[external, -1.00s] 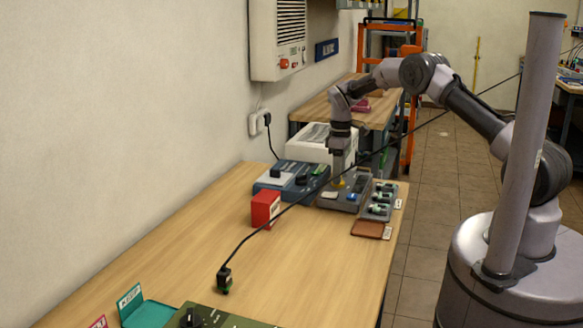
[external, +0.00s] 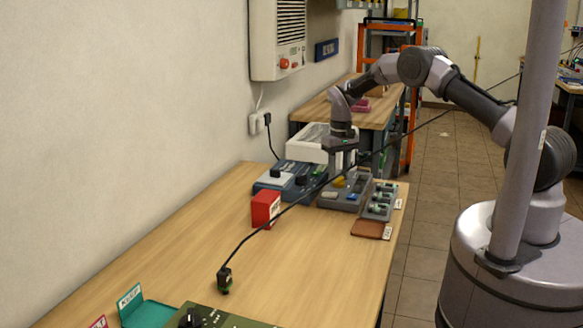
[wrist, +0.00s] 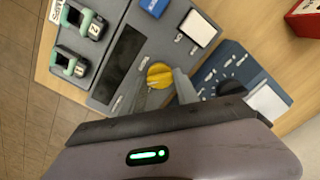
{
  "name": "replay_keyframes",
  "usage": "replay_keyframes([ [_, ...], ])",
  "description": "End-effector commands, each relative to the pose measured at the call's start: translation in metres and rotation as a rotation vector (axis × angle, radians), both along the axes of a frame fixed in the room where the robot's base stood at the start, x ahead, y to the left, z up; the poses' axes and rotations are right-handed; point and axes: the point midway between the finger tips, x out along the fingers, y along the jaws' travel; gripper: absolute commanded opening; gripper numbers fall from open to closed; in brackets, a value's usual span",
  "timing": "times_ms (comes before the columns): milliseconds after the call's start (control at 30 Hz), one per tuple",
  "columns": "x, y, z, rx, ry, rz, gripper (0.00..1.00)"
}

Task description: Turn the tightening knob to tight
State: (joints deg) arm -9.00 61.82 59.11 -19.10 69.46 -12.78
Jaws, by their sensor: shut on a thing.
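The yellow knob (wrist: 159,75) sits on a grey fixture (wrist: 112,82), which also shows at the far end of the bench in the external view (external: 328,203). I take it for the tightening knob. My gripper (wrist: 163,86) is shut on it, with one finger at each side in the wrist view. In the external view my gripper (external: 342,172) points down at the fixture and partly hides the knob. The labels near the knob are too small to read, so I cannot tell which setting it points to.
A blue unit (wrist: 236,66) with a black knob stands close beside the fixture. A red box (external: 265,209) stands nearer, and a black cable crosses in front.

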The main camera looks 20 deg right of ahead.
Motion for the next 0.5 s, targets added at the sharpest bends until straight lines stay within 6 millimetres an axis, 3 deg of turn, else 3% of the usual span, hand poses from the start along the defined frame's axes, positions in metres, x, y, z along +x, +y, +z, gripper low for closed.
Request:
replay_keyframes([
  [500, 0.0011, 0.0001, 0.0009, 0.001, -0.003, -0.474, 0.00],
])
